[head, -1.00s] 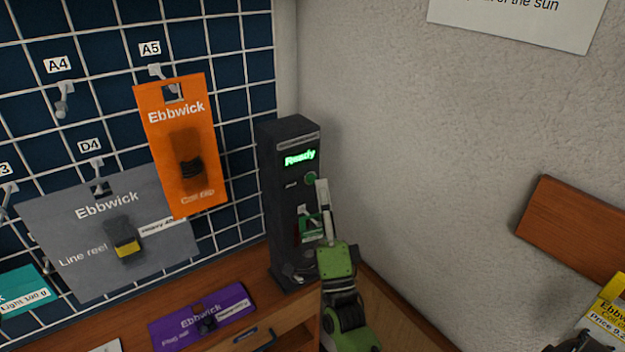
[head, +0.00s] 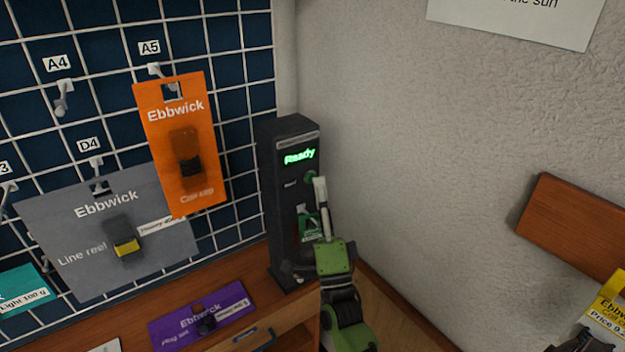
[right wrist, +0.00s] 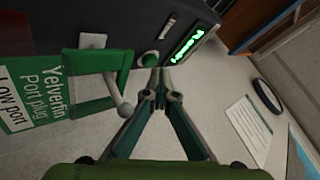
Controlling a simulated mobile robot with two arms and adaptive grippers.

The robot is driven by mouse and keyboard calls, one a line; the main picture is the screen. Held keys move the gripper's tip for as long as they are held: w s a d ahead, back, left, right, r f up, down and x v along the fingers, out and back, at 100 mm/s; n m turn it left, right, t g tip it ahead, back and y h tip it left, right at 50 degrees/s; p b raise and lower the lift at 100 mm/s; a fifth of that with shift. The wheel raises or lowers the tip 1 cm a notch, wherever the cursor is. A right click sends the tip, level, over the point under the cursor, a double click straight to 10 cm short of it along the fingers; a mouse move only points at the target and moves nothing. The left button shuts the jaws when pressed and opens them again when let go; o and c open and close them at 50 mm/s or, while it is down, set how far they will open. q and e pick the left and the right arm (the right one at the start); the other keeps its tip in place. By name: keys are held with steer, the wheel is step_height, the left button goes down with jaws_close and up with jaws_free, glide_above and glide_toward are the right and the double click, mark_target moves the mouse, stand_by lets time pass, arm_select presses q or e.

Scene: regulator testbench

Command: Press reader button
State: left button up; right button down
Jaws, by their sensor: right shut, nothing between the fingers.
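The reader (head: 281,200) is a tall dark box standing in the corner, its display (head: 299,156) lit green with "Ready". Below the display is a round green button (head: 310,177), partly covered by my fingertips in the head view. My right gripper (head: 320,181) is shut and empty, its tips right at the button. In the right wrist view, the button (right wrist: 148,59) lies just beyond the shut fingertips (right wrist: 156,76); I cannot tell whether they touch. My left gripper is not in view.
A green-and-white "Port plug" card (right wrist: 38,92) hangs close beside my right fingers. An orange card (head: 181,140) and a grey card (head: 80,240) hang on the grid at left. A purple card (head: 185,322) lies on the wooden surface. A rough wall is right of the reader.

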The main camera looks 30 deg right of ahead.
steer(key=shift+w+a+r+y+b, duration=0.1)
steer(key=shift+w+r+y+b, duration=0.15)
steer(key=shift+w+y+b, duration=0.1)
stand_by(1.6)
steer(key=shift+f, duration=0.1)
steer(key=shift+s+a+f, duration=0.1)
steer(key=shift+f, duration=0.55)
steer(key=shift+s, duration=0.1)
steer(key=shift+s+f, duration=0.1)
steer(key=shift+s+p, duration=0.4)
steer(key=shift+s, duration=0.5)
steer(key=s, duration=0.2)
steer(key=shift+s+d+r, duration=0.2)
steer(key=shift+s+d, duration=0.1)
steer(key=shift+s, duration=0.05)
